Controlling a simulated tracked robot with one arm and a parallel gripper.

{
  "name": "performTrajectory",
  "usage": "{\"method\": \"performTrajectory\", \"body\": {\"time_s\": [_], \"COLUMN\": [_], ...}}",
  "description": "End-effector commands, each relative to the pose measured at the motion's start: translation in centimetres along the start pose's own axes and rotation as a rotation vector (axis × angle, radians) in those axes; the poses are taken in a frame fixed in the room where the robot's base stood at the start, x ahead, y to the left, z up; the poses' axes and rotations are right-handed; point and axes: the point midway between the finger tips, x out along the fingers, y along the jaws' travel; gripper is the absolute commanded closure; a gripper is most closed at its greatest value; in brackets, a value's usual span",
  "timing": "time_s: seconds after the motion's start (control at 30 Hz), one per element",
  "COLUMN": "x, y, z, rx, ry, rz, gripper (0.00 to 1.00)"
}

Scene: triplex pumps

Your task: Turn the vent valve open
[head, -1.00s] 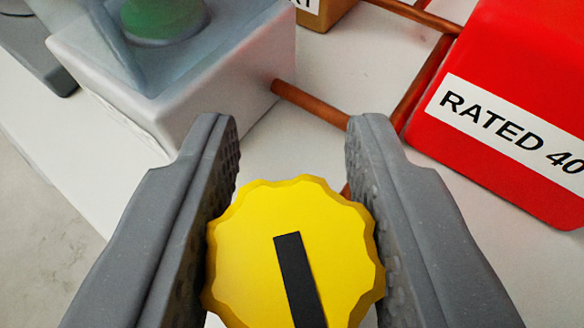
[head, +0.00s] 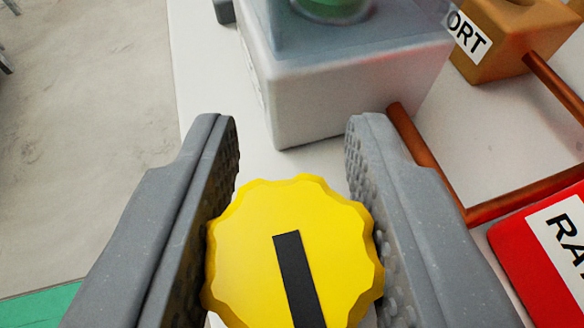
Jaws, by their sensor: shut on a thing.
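The vent valve shows as a yellow scalloped knob (head: 250,255) with a black bar (head: 297,275) on its face, at the bottom middle of the head view. The bar runs nearly upright in the picture, its top leaning slightly left. My gripper (head: 292,150) has its two grey, studded fingers on the left and right sides of the knob and is shut on it. The lower edge of the knob is cut off by the frame, and its stem is hidden beneath it.
A white box (head: 350,85) with a green button under a clear cover stands beyond the knob. A brass block (head: 510,40) is at upper right. Bare floor (head: 90,130) lies left.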

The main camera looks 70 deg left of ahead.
Motion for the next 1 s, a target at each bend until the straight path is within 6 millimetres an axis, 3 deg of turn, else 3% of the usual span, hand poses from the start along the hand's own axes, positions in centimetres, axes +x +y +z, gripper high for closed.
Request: {"method": "performTrajectory", "body": {"time_s": [0.67,0.7,0.77,1.0], "x": [-0.06,-0.06,-0.06,0.01], "y": [0.06,0.05,0.04,-0.03], "z": [-0.13,-0.13,-0.13,-0.09], "rx": [-0.022,-0.022,-0.022,-0.021], "ry": [0.001,0.001,0.001,0.0], "rz": [-0.046,-0.046,-0.047,-0.049], "gripper": [0.93,0.67,0.51,0.48]}}
